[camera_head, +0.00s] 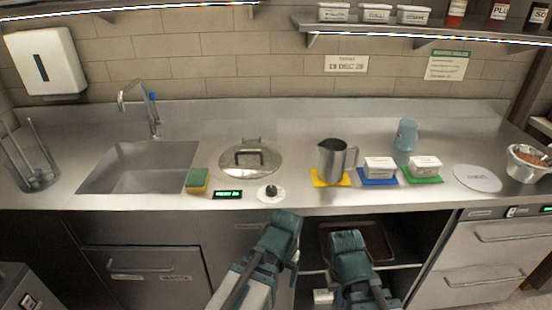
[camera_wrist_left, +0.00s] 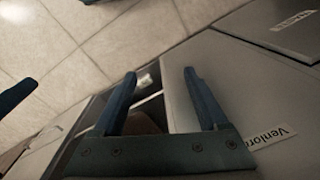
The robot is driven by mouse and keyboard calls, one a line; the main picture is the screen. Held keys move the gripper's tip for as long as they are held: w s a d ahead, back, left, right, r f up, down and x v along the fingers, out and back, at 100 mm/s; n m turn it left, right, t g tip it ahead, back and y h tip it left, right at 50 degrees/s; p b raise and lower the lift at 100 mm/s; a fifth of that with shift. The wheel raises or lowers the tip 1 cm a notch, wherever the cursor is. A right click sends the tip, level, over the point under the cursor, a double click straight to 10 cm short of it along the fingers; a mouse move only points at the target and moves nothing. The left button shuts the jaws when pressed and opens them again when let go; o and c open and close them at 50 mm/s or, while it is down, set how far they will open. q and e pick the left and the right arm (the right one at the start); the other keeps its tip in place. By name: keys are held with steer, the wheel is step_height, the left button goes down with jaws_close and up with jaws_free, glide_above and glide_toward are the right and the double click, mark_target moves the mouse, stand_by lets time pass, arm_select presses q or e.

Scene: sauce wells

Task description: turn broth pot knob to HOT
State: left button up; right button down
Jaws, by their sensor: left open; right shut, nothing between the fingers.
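The broth pot (camera_head: 250,158) is set in the counter under a round metal lid with a handle. Its small dark knob (camera_head: 271,190) stands on a pale round dial plate at the counter's front; the dial's lettering is too small to read. A small green-lit display (camera_head: 228,194) is left of the knob. My left gripper (camera_wrist_left: 159,78) is open and empty, pointing down towards the floor beside the cabinet front; in the head view its arm is below the knob, apart from it. My right gripper (camera_head: 350,264) is shut and empty in front of the open shelf, its fingertips hard to make out.
A yellow-green sponge (camera_head: 197,180) lies left of the display, beside the sink (camera_head: 140,167). A metal pitcher (camera_head: 332,160) and two white tubs (camera_head: 380,167) stand on coloured mats to the right. The counter between knob and pitcher is clear. The cabinet below has an open shelf.

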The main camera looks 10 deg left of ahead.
arm_select(q)
steer(key=w+a+r+n+p, duration=0.1)
steer(key=w+r+p, duration=0.1)
steer(key=r+p, duration=0.55)
steer(key=w+a+r+n+p, duration=0.1)
steer(key=a+r+p, duration=0.1)
steer(key=r+p, duration=0.55)
step_height(320, 180, up, 13)
steer(key=n+p, duration=1.1)
steer(key=n, duration=0.8)
glide_above(271, 188)
steer(key=shift+w+r+g+h, duration=0.1)
steer(key=shift+w+g+h, duration=0.2)
steer(key=shift+w+g, duration=0.1)
steer(key=shift+b, duration=0.3)
steer(key=f+b, duration=1.3)
steer(key=f, duration=0.1)
steer(key=shift+s+b, duration=0.35)
steer(key=shift+s, duration=0.05)
steer(key=shift+r, duration=0.1)
